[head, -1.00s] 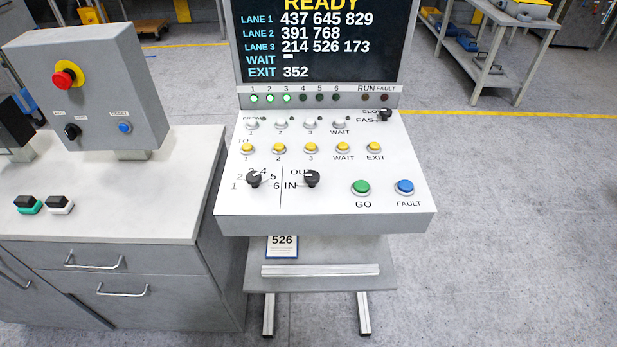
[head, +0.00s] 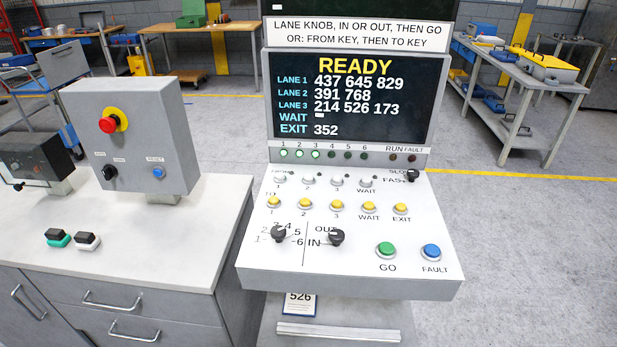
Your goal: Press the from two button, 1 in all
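The control panel (head: 350,277) stands in the middle of the head view. Its top row holds white FROM buttons labelled 1, 2, 3 and WAIT. The from two button (head: 308,181) is the second from the left in that row, with a small dark lamp beside it. Below it is the yellow TO row, with the to two button (head: 305,204) second from the left. The screen (head: 350,98) reads READY, with lane 1 as 437 645 829, lane 2 as 391 768, lane 3 as 214 526 173, and exit 352. Neither of my grippers is in view.
The panel also has a green GO button (head: 386,249), a blue FAULT button (head: 432,252), and two black knobs (head: 279,234) and (head: 337,237). A grey box with a red stop button (head: 108,125) stands on the cabinet at left. Open floor lies right.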

